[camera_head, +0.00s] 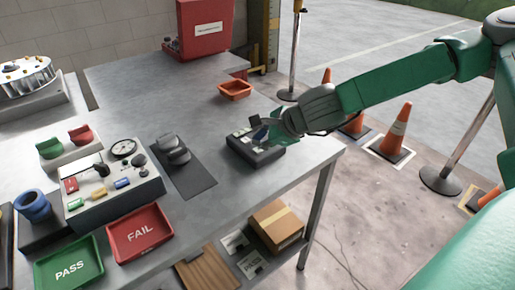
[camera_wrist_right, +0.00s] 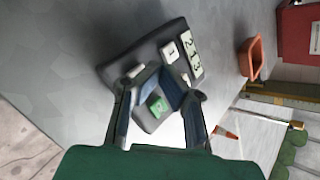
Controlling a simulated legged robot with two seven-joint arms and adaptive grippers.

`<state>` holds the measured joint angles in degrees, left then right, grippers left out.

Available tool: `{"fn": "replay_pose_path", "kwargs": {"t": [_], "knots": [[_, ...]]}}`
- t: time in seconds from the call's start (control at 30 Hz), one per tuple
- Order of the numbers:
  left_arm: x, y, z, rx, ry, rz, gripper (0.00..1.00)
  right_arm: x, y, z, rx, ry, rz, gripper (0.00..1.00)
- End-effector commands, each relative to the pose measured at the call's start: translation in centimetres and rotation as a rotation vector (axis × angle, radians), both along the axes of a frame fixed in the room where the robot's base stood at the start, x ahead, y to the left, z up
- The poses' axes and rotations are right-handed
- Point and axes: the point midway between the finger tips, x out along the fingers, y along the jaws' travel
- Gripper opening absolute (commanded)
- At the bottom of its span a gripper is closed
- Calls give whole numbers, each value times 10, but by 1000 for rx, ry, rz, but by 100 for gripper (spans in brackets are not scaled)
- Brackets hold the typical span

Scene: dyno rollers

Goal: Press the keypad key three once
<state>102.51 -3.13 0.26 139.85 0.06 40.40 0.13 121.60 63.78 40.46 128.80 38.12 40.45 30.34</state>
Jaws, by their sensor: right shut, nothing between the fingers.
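The dark keypad box (camera_head: 252,154) sits near the right edge of the table in the head view. It also shows in the right wrist view (camera_wrist_right: 122,73), turned on its side. A white strip (camera_wrist_right: 195,57) on it seems to read 2 1 3. A white key (camera_wrist_right: 169,51) seems marked 1, and a green key (camera_wrist_right: 157,106) lies lower. I cannot clearly pick out key three; fingers cover part of the keys. My right gripper (camera_head: 266,131) is shut and empty, low over the keypad; contact cannot be told. My left gripper is not in view.
A black device (camera_head: 174,150) on a dark mat and a gauge panel (camera_head: 118,190) stand left of the keypad. Red FAIL (camera_head: 139,254) and green PASS (camera_head: 70,287) trays lie in front. An orange bin (camera_head: 235,91) sits behind. Cones (camera_head: 396,130) stand beyond the table.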

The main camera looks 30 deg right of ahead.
Motion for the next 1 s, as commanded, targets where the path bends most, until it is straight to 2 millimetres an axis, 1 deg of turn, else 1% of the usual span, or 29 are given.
{"fn": "replay_pose_path", "kwargs": {"t": [0.3, 0.5, 1.0], "knots": [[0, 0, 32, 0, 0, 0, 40, 0, 1, 33, -1, -2, 0, 0], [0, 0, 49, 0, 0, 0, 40, 0, 1, 51, 0, -2, 1, 0], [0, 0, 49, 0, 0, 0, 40, 0, 1, 50, 0, -1, 0, 0]]}}
